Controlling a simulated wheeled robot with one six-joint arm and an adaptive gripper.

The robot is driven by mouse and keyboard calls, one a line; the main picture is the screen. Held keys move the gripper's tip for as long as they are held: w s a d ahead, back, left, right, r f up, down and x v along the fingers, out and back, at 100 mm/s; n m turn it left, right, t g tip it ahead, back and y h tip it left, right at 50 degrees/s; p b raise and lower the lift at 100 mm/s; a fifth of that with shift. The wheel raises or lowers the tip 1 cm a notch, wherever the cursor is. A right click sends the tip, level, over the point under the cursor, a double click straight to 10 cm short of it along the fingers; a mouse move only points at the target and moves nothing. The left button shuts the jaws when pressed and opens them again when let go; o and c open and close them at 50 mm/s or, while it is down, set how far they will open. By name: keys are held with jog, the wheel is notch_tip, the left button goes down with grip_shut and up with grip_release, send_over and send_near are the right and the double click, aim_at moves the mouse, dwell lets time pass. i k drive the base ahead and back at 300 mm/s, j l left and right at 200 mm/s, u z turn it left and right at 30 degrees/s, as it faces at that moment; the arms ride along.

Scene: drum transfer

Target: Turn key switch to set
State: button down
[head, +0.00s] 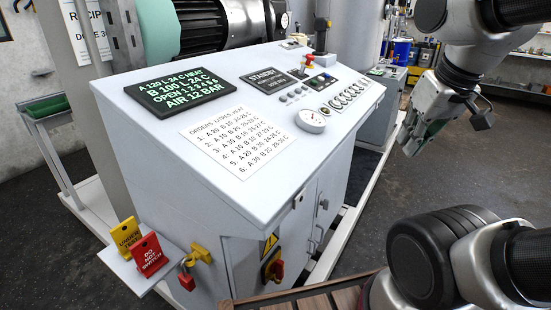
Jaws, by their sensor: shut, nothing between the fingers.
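The white control console (170,95) stands in the middle of the head view. Its sloped top carries small controls, among them a small dark fitting (325,111) near the gauge. I cannot tell which of these is the key switch, nor its position. My gripper (411,146) hangs at the right, pointing down, apart from the console and off its right edge. It is shut and I see nothing held in it.
Red and yellow tags (149,255) stand on a front-left shelf. Open floor lies right.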

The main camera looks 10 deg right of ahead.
aim_at(301, 73)
jog(key=l+u, duration=0.3)
jog(key=l, duration=1.15)
